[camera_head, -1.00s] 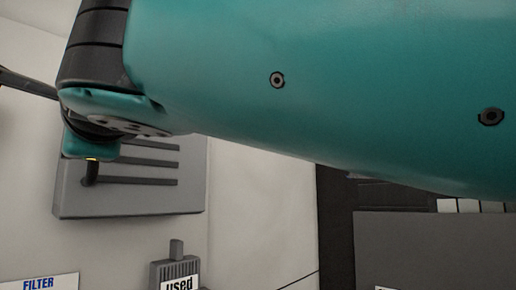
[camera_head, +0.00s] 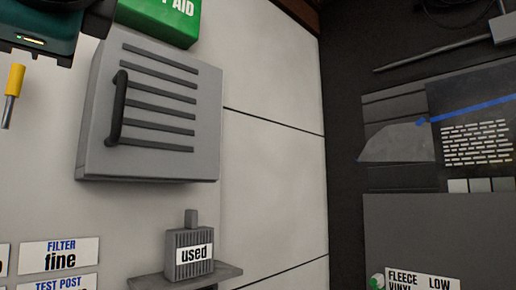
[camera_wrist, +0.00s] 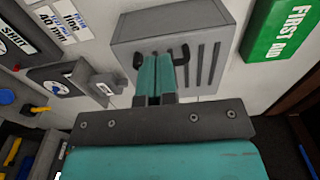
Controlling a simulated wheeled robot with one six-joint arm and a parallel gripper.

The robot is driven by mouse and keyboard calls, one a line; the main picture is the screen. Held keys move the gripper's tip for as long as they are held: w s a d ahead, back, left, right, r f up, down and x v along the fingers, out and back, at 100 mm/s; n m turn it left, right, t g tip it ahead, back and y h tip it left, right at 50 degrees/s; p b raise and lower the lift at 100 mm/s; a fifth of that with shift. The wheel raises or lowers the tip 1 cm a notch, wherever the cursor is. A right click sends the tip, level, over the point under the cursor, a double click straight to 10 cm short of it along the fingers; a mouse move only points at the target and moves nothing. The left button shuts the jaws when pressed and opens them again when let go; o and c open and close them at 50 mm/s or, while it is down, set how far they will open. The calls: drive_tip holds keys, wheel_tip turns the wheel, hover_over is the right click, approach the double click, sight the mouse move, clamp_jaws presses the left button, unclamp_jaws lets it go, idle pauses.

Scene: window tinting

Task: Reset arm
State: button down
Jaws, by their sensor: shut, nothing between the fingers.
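My gripper (camera_wrist: 159,78) shows in the wrist view with its two teal fingers together and nothing between them. In that view the fingers point toward a grey slatted wall box (camera_wrist: 205,75) with a dark handle. I cannot tell how far the fingertips are from the box. In the head view only a teal and black part of my arm shows at the top left corner, and the fingers are out of frame. The same grey box (camera_head: 205,120) hangs on the white wall there, its door closed and its handle on the left.
A green first aid box (camera_head: 165,18) hangs above the grey box. A filter labelled "used" (camera_head: 188,262) stands on a small shelf (camera_head: 145,283) below. A yellow-handled tool (camera_head: 14,85) is at far left. Dark shelving (camera_head: 400,110) stands at right. Wall signs (camera_wrist: 68,20) show at upper left.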

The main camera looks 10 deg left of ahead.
drive_tip(key=w+d+f+n+g+h, duration=0.1)
drive_tip(key=w+d+f+n+h, duration=0.1)
drive_tip(key=w+d+f+n, duration=0.4)
drive_tip(key=w+d+f+n+g+h, duration=0.1)
drive_tip(key=w+d+f+g+h, duration=0.2)
drive_tip(key=w+f, duration=0.6)
drive_tip(key=w+d+f+n+h, duration=0.1)
drive_tip(key=d+f+n+h, duration=0.15)
drive_tip(key=d+f, duration=0.8)
drive_tip(key=s+d+f+n+g+h+b, duration=0.15)
drive_tip(key=s+d+f+n+g, duration=0.3)
drive_tip(key=d+f, duration=0.85)
drive_tip(key=s+d+f+g, duration=0.1)
drive_tip(key=s+d+f, duration=0.2)
drive_tip(key=s, duration=0.2)
drive_tip(key=s+d+f+n+g, duration=0.1)
drive_tip(key=s+d+f+g, duration=0.1)
drive_tip(key=s, duration=0.3)
drive_tip(key=shift+s+d+f, duration=0.25)
drive_tip(key=shift+d+f, duration=0.45)
drive_tip(key=shift+f, duration=0.2)
